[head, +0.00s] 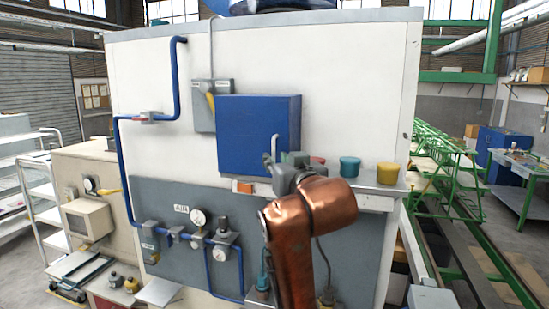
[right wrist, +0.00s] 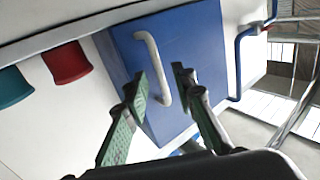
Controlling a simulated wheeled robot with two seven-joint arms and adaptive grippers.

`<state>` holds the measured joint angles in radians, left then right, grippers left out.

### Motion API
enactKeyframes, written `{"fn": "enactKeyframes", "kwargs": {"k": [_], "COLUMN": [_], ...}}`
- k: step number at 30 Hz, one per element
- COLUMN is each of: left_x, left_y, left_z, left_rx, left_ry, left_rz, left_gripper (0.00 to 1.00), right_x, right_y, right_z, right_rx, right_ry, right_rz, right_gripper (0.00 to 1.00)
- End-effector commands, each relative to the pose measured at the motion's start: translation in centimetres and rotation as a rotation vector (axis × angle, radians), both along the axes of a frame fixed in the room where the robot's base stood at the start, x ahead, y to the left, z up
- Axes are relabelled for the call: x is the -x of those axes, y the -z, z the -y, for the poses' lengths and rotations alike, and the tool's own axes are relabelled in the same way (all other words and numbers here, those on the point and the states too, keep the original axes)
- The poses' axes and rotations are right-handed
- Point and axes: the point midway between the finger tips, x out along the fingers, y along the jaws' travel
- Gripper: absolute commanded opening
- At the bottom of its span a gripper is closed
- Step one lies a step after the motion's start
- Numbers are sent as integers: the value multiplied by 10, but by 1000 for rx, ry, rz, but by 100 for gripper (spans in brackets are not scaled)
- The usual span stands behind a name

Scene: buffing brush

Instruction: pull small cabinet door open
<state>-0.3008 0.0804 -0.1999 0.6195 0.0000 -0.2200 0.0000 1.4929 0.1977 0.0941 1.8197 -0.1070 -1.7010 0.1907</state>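The small cabinet is a blue box (head: 252,130) on the white panel in the head view. Its front looks closed. Its grey bar handle (head: 275,146) is upright near the right edge of the front. My right gripper (head: 272,160) is at the lower end of the handle, partly hidden by my copper-coloured arm. In the right wrist view the blue door (right wrist: 190,60) fills the middle, and the handle (right wrist: 152,68) lies close to the two green fingertips (right wrist: 160,88). The fingers are apart, with the handle near the left one. I cannot tell whether they touch. My left gripper is out of view.
A teal cup (head: 349,167) and a yellow cup (head: 388,173) stand on a ledge (head: 375,187) right of my gripper. A red cup (right wrist: 66,62) shows in the right wrist view. A blue pipe (head: 121,170) and gauges (head: 198,218) are at the left and below.

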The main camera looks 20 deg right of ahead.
Motion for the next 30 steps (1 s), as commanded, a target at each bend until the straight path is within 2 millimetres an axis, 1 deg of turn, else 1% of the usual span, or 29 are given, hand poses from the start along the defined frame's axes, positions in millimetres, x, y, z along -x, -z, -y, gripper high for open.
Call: {"fn": "enactKeyframes", "kwargs": {"k": [3,6,14,24,30], "left_x": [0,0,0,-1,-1], "left_y": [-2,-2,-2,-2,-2], "left_z": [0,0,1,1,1], "left_rx": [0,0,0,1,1], "left_ry": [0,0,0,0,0], "left_rz": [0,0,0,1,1], "left_gripper": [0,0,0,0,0], "right_x": [-11,-15,-17,-17,-17], "right_y": [0,-1,0,0,0], "right_z": [0,0,0,0,0], "right_rx": [0,1,1,2,2], "right_ry": [1,0,0,-1,-1], "right_rz": [-1,1,1,1,1], "right_gripper": [24,24,24,1,0]}}
